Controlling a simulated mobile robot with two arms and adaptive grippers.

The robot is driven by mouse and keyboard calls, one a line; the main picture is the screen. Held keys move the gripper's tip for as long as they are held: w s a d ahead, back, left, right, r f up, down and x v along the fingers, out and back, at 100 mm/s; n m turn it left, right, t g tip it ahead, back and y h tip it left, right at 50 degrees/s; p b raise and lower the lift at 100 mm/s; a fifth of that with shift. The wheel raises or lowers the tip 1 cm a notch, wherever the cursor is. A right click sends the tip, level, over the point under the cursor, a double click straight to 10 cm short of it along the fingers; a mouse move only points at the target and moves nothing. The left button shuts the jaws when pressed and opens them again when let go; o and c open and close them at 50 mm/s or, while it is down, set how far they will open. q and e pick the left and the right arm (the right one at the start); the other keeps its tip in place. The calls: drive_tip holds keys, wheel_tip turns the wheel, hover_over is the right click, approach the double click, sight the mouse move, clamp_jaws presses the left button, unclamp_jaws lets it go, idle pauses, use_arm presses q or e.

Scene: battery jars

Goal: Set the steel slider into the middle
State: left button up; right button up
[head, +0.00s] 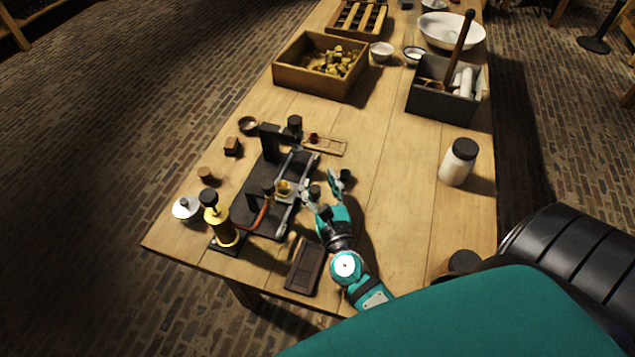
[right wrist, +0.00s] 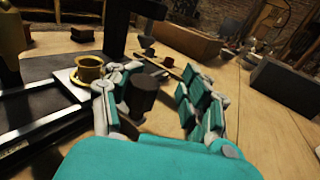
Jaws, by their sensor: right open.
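The dark press-like fixture (head: 262,172) stands on the table's left part, with pale steel rails across its base. The steel slider (head: 285,197) is a pale plate on the rails carrying a small brass cup (head: 284,187); both plate (right wrist: 66,78) and cup (right wrist: 90,68) show at left in the right wrist view. A dark knob (right wrist: 143,97) stands on the slider's right side, between my right gripper's fingers. My right gripper (head: 321,182) is open around this knob; contact cannot be told. My left gripper is not in view.
A brass pump-like device (head: 222,228) with an orange hose stands front left. A dark tray (head: 305,267) lies near the front edge. A wooden box (head: 288,78), a grey box (head: 431,103) and a white jar (head: 456,167) stand further off.

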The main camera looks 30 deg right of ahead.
drive_tip(key=shift+w+a, duration=0.1)
drive_tip(key=shift+a, duration=0.1)
drive_tip(key=shift+a, duration=0.1)
drive_tip(key=v, duration=1.2)
drive_tip(key=shift+r, duration=0.1)
